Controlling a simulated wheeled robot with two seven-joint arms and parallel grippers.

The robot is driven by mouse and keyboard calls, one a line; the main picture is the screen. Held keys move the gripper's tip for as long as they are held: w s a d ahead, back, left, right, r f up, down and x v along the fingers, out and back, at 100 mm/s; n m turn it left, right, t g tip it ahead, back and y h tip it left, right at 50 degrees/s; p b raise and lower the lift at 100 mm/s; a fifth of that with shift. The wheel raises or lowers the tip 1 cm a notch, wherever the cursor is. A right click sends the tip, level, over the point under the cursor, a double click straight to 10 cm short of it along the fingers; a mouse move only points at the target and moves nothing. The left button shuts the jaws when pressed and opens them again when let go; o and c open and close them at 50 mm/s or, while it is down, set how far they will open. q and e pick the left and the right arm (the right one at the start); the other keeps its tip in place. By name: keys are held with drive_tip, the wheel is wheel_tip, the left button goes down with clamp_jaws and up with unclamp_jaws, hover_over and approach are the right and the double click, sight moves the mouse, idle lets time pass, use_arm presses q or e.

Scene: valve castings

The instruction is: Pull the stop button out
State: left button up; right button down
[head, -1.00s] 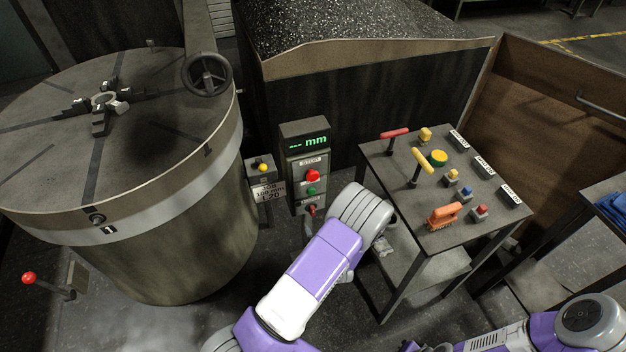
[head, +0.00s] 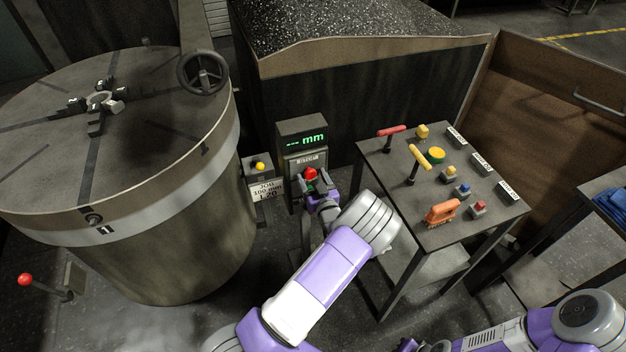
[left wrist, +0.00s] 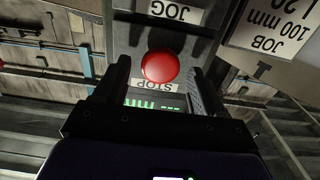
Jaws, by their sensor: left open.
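The red stop button (head: 310,173) is a round mushroom head on the front of the grey control box (head: 303,131), below its green "mm" display. My left gripper (head: 317,184) is open at the box, with its fingers around the button's height. In the left wrist view the button (left wrist: 160,67) lies between the two dark fingertips of the left gripper (left wrist: 160,80), with a gap on each side. The STOP label (left wrist: 155,87) shows next to it. The green button and lower switch are mostly hidden by my left gripper in the head view.
A small box with a yellow button (head: 260,167) and a job card (head: 266,190) stand left of the control box. A large round machine table (head: 140,160) with a handwheel (head: 203,73) is further left. A side table (head: 400,165) with levers and buttons stands right.

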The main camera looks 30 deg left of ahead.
use_arm(q)
clamp_jaws()
drive_tip(key=shift+s+d+f, duration=0.1)
drive_tip(key=shift+s+d, duration=0.05)
drive_tip(key=shift+d, duration=0.15)
drive_tip(key=shift+s+d, duration=0.1)
drive_tip(key=shift+s, duration=0.1)
unclamp_jaws()
drive_tip(key=v, duration=0.7)
drive_tip(key=shift+s+d, duration=0.25)
idle(0.4)
